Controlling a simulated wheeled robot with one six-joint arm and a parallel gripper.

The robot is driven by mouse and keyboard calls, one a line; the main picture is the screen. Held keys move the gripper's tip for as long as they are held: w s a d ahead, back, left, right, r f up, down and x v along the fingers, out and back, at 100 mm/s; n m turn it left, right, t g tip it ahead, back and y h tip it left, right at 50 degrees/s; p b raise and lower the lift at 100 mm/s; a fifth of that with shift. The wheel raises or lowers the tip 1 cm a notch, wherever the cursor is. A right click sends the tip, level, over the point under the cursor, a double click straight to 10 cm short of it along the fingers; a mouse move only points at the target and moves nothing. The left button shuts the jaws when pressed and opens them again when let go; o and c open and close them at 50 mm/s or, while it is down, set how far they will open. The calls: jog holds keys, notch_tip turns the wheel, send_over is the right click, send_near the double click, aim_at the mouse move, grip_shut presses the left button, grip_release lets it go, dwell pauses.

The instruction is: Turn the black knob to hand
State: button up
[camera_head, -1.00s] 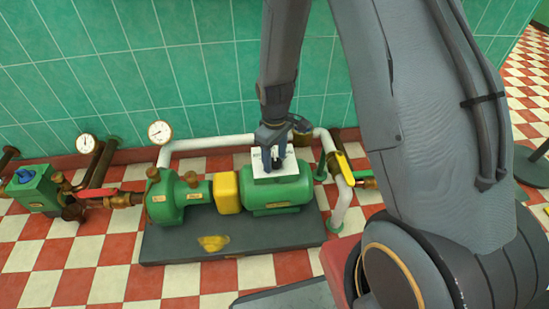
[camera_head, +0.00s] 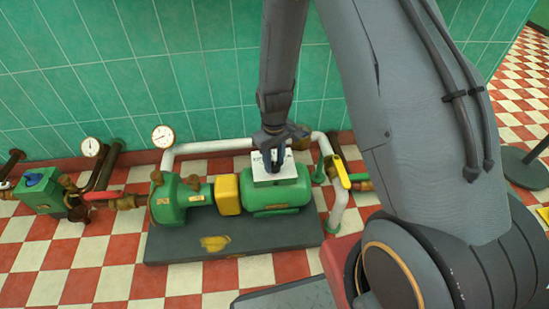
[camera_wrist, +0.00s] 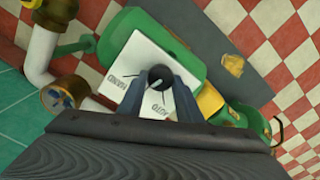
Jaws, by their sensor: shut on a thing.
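The black knob (camera_wrist: 160,75) stands on a white switch plate on top of a green motor. The plate (camera_wrist: 143,47) is marked HAND on the left and AUTO below in the wrist view. A pale line shows on the knob; its exact setting is hard to read. My gripper (camera_wrist: 161,84) is shut on the knob, one finger on each side. In the head view my gripper (camera_head: 276,168) points down at the white plate (camera_head: 262,178) and hides the knob. The green motor (camera_head: 276,200) sits under the plate.
A green pump (camera_head: 178,200) and yellow coupling guard (camera_head: 227,195) share the dark base (camera_head: 165,245). A white pipe (camera_head: 215,146) passes behind. A yellow-handled valve (camera_head: 342,172) is close on the right.

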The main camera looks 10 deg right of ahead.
aim_at(275, 164)
jog(key=m+p, duration=0.3)
jog(key=m, duration=0.1)
jog(key=shift+d+r+p, duration=0.1)
jog(key=shift+r+p, duration=0.05)
jog(key=shift+p, duration=0.2)
jog(key=shift+m+p, duration=0.65)
jog(key=shift+m, duration=0.25)
jog(key=shift+w, duration=0.1)
jog(key=o, duration=1)
jog(key=shift+o, duration=0.2)
notch_tip(275, 164, up, 8)
jog(key=shift+f+p, duration=0.15)
jog(key=shift+p, duration=0.95)
